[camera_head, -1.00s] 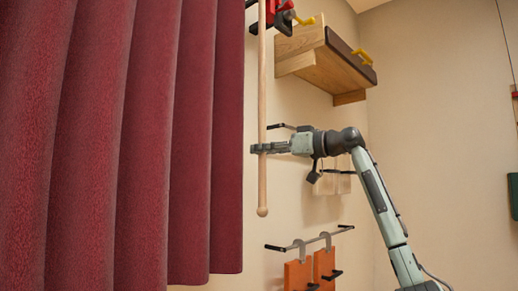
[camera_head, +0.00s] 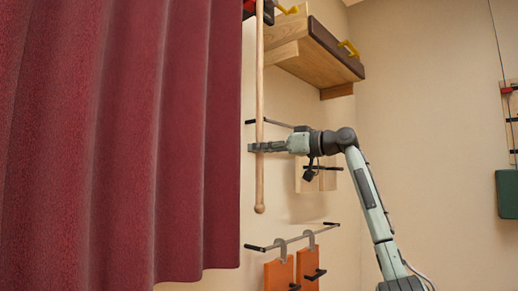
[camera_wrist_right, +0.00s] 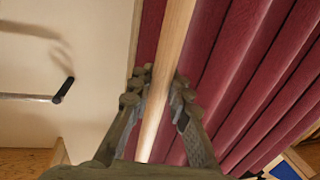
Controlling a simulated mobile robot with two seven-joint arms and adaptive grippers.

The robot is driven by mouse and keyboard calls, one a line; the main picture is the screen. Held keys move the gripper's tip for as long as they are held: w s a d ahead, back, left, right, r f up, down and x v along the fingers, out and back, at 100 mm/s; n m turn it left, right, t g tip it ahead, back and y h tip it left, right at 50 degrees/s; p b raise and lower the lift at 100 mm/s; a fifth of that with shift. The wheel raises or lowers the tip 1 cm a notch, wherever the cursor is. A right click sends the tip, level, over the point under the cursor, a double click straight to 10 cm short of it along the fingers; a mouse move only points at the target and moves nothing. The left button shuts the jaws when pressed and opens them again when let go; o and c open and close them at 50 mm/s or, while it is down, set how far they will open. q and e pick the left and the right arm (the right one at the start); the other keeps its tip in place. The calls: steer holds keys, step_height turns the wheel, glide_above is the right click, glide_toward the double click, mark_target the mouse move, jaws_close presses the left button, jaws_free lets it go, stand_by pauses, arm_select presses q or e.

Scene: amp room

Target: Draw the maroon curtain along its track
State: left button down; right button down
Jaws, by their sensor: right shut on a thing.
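The maroon curtain (camera_head: 120,140) hangs in folds over the left half of the head view. Its right edge is near the wooden draw rod (camera_head: 260,100), which hangs upright with a rounded knob at its lower end. My right gripper (camera_head: 256,147) is shut on the rod, some way above the knob. In the right wrist view the rod (camera_wrist_right: 170,60) runs between the fingers of my right gripper (camera_wrist_right: 160,90), with the curtain (camera_wrist_right: 250,70) behind it. The curtain's track and the rod's top are out of view. My left gripper is not in view.
A wooden shelf (camera_head: 310,60) with yellow handles juts from the wall above my right arm. Below, a wall rail (camera_head: 300,238) holds orange boards (camera_head: 278,274). A dark green box (camera_head: 507,193) hangs at far right. Bare wall lies right of the shelf.

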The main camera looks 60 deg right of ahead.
steer(key=shift+s+d+r, duration=0.1)
steer(key=shift+d+r, duration=0.1)
steer(key=shift+d, duration=0.05)
steer(key=c, duration=1.4)
jaws_free()
steer(key=shift+d+f, duration=0.1)
steer(key=shift+d, duration=0.05)
steer(key=s, duration=1.2)
steer(key=shift+d, duration=0.35)
